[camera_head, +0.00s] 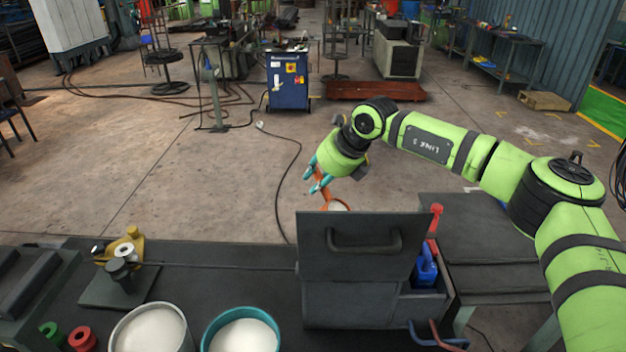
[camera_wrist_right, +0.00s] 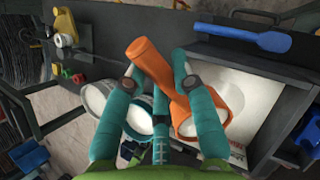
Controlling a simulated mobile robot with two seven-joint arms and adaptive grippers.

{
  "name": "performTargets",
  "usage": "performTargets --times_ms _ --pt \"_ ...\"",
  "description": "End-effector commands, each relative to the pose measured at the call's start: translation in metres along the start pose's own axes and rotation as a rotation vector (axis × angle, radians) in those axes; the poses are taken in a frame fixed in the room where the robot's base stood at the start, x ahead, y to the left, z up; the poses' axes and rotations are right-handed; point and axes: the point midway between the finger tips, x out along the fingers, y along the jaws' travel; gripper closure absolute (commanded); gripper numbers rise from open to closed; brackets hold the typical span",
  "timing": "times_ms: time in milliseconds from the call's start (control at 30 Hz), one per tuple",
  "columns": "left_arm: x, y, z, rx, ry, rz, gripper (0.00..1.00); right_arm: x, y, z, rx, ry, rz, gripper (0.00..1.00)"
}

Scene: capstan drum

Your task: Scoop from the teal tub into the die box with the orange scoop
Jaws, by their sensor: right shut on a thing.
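My right gripper (camera_head: 318,180) has teal fingers shut on the orange scoop (camera_head: 324,195). It holds the scoop above and behind the dark box with the raised lid (camera_head: 350,232), which I take as the die box. White material shows in the scoop's bowl (camera_head: 338,206), partly hidden by the lid. The right wrist view shows the orange scoop (camera_wrist_right: 149,58) between the fingertips (camera_wrist_right: 158,85), with the grey box (camera_wrist_right: 293,80) to the right. The teal tub (camera_head: 208,331) holds white material at the front of the bench. My left gripper is in neither view.
A grey tub (camera_head: 115,338) of white material stands left of the teal tub. A yellow and black fixture (camera_head: 128,250) sits on the bench behind it. A blue item (camera_head: 426,268) and a red-handled tool (camera_head: 435,218) are at the box's right side. Open floor lies beyond the bench.

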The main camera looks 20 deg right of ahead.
Motion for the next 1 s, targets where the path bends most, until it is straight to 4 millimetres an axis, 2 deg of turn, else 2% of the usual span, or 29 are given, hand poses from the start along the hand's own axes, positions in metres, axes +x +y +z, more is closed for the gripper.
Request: performTargets --times_ms 500,1000 --pt "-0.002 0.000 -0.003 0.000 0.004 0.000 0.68 -0.025 -0.010 -0.007 0.048 -0.247 0.140 1.00" --pt "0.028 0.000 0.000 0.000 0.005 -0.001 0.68 -0.029 -0.013 -0.012 0.059 -0.321 0.185 1.00"
